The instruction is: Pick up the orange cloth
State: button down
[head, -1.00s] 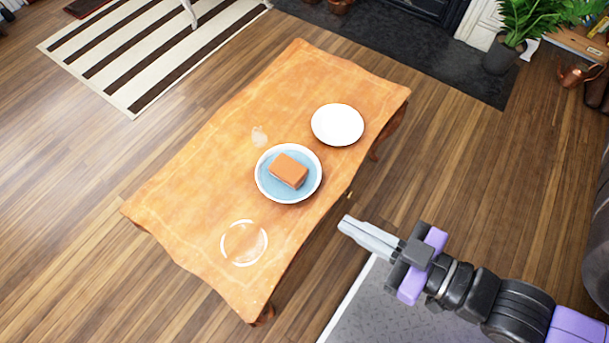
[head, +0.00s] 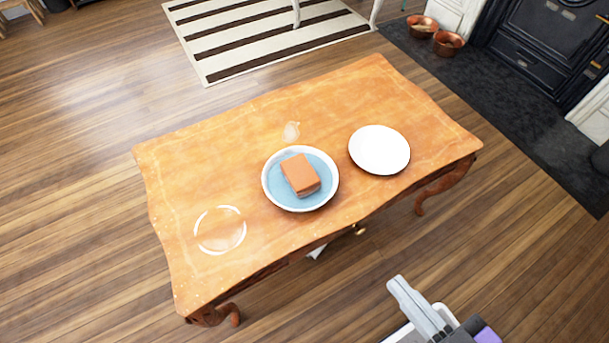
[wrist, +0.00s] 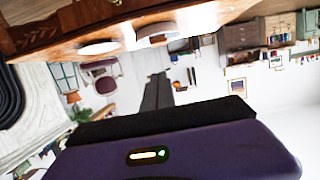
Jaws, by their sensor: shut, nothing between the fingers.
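The orange cloth (head: 299,172) is a folded, block-like bundle. It lies on a blue plate with a pale rim (head: 271,188), on the wooden table (head: 240,130). My gripper (head: 402,287) is at the lower right in the head view, in front of the table's near edge and apart from the cloth. Its fingers are together and hold nothing. In the wrist view, which looks upside down, my gripper (wrist: 158,80) points away into the room. The table edge (wrist: 60,42) is at the top there, and the cloth cannot be made out.
A white plate (head: 379,149) lies right of the blue plate. A clear round dish (head: 220,230) is on the table's left part, and a small clear item (head: 291,131) is behind the blue plate. A striped rug (head: 255,38) and copper pots (head: 448,43) are beyond the table.

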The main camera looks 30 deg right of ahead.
aim_at(303, 181)
jog(key=i+j+u, duration=0.1)
jog(key=i+u, duration=0.35)
jog(key=i+l+u, duration=0.1)
jog(key=i+u, duration=0.4)
jog(key=i, duration=0.15)
